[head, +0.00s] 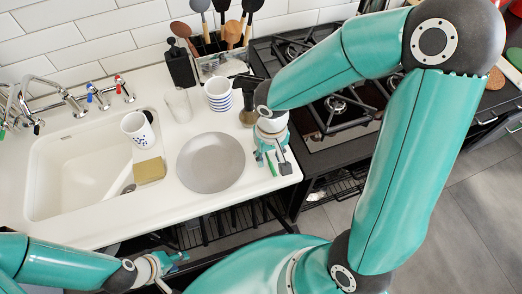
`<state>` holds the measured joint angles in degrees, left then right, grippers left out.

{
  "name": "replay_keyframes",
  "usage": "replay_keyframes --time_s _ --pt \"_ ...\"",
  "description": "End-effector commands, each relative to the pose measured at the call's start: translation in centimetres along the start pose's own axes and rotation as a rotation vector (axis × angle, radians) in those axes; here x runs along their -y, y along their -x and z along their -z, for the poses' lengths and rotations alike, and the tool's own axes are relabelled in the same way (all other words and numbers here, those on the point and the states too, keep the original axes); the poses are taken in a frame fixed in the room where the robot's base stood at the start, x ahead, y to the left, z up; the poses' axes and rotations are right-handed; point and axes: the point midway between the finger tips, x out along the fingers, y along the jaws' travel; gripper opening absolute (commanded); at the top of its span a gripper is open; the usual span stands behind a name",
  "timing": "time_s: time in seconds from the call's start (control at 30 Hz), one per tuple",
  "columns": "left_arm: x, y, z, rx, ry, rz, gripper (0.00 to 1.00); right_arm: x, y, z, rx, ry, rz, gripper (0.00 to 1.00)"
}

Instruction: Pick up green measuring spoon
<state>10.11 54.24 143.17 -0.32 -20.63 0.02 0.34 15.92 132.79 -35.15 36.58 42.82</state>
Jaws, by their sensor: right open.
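A small green strip (271,164), which looks like the green measuring spoon, lies on the white counter near its front right corner. My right gripper (272,160) points down over it from above, open, with its fingers on either side of the strip. Part of the spoon is hidden by the gripper, and I cannot tell whether the fingers touch it. My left gripper (178,262) is low at the front, below the counter's front edge and away from the spoon. It is too small to tell whether its fingers are apart.
A grey plate (211,162) lies just left of the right gripper. Behind it stand a striped cup stack (218,95), a clear glass (179,106) and a utensil holder (208,46). The sink (70,175) with a mug (138,128) is left; the gas hob (335,105) is right.

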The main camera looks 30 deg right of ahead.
Motion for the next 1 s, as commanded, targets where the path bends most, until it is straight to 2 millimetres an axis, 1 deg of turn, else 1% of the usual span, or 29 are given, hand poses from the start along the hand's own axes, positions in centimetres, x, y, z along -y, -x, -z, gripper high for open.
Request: replay_keyframes --time_s 0.07,0.27,0.3,0.37,0.4,0.53,0.87,1.0 --pt "0.02 -0.07 0.00 0.000 0.000 0.000 0.40 0.02 -0.49 -0.01 0.000 0.000 0.000 0.42" --pt "0.02 -0.05 0.00 0.000 0.000 0.000 0.40 0.08 -0.51 0.06 -0.001 0.001 0.001 0.42" --pt "0.02 -0.05 0.00 0.000 0.000 0.000 0.40 0.09 -0.51 0.06 -0.001 0.002 0.001 0.38" --pt "0.02 -0.05 0.00 0.000 0.000 0.000 0.40 0.11 -0.51 0.07 -0.001 0.002 0.001 0.28" --pt "0.02 -0.05 0.00 0.000 0.000 0.000 0.40 0.12 -0.51 0.07 -0.001 0.002 0.001 0.22" --pt "0.02 -0.05 0.00 0.000 0.000 0.000 0.40 0.15 -0.50 0.08 -0.001 0.003 0.001 0.00" --pt "0.02 -0.04 0.00 0.000 0.000 0.000 0.40 0.21 -0.45 0.10 -0.001 0.005 0.001 0.00" --pt "-0.01 0.03 0.00 0.000 0.000 0.000 0.40 0.21 -0.07 0.12 -0.002 0.005 0.000 0.00"
